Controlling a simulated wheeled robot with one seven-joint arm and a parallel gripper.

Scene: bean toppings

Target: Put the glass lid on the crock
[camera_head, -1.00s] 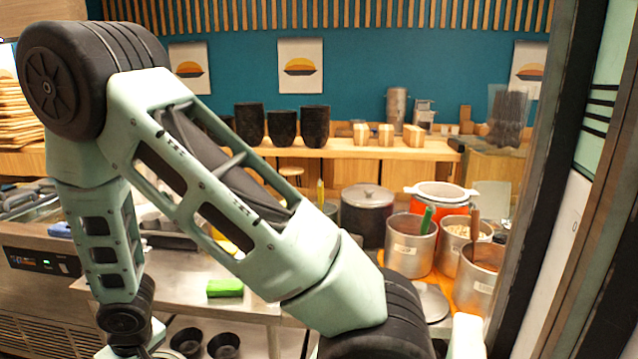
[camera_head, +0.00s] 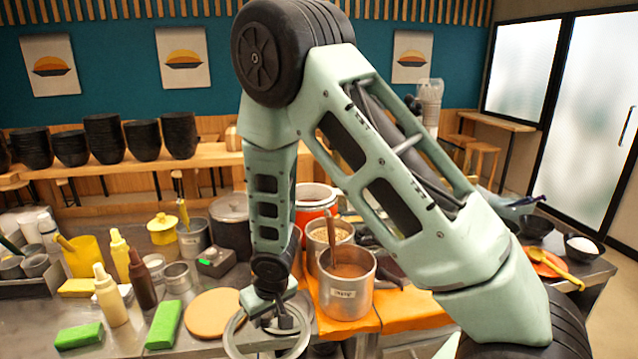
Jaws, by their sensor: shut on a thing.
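The glass lid (camera_head: 232,335) is a clear disc with a metal rim at the bottom edge of the head view, partly cut off by the frame. My gripper (camera_head: 284,321) points down at the middle of the lid and is shut on it, though the fingertips are hard to make out. The red-orange crock (camera_head: 316,197), with a pale rim, stands farther back on the counter, partly hidden behind my forearm. My gripper and the lid are apart from it, nearer to me.
A steel pot of brown sauce (camera_head: 345,295) with a ladle stands right of my gripper, with a pot of beans (camera_head: 330,240) behind it. A dark lidded pot (camera_head: 229,222) is left of the crock.

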